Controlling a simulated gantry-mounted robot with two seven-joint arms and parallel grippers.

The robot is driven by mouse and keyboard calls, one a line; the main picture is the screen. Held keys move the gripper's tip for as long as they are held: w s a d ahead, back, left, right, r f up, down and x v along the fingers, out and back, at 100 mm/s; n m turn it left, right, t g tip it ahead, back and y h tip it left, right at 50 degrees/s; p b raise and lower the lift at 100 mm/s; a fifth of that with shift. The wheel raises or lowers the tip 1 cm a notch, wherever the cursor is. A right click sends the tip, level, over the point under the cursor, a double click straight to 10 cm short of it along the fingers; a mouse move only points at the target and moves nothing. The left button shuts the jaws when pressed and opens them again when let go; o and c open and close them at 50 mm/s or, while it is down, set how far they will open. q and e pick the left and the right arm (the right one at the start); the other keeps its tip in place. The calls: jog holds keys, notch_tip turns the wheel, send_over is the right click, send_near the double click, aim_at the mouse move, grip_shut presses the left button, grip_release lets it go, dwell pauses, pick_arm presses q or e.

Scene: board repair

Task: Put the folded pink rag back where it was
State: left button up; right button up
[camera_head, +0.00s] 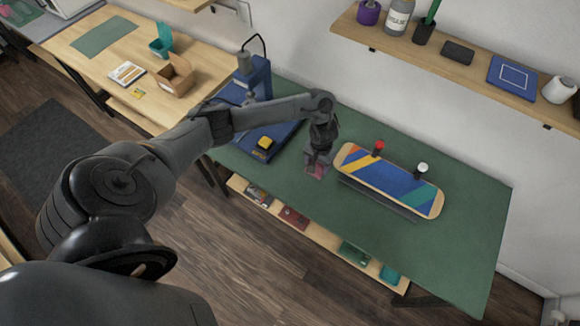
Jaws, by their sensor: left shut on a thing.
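The folded pink rag (317,171) is small in the head view and lies between the blue machine and the skateboard deck, at the green tabletop. My left gripper (317,160) points down over it and is shut on it. The gripper covers part of the rag. I cannot tell whether the rag touches the table or hangs just above it. My right gripper is not in view.
The striped skateboard deck (390,181) is close on the right, with a red-topped item (378,147) and a white-topped item (422,168). A blue machine (254,80) stands left. The green table (470,230) is clear at right. A shelf (440,65) hangs behind.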

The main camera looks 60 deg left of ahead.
pick_arm(q)
jog(key=s+a+f+b, duration=0.2)
jog(key=s+a+f, duration=0.1)
jog(key=a, duration=0.1)
send_over(289, 170)
notch_tip(289, 170, down, 4)
jog(key=shift+r, duration=0.1)
jog(key=shift+f+b, duration=0.35)
jog(key=shift+f, duration=1.7)
jog(key=shift+f, duration=0.1)
jog(key=o, duration=1.1)
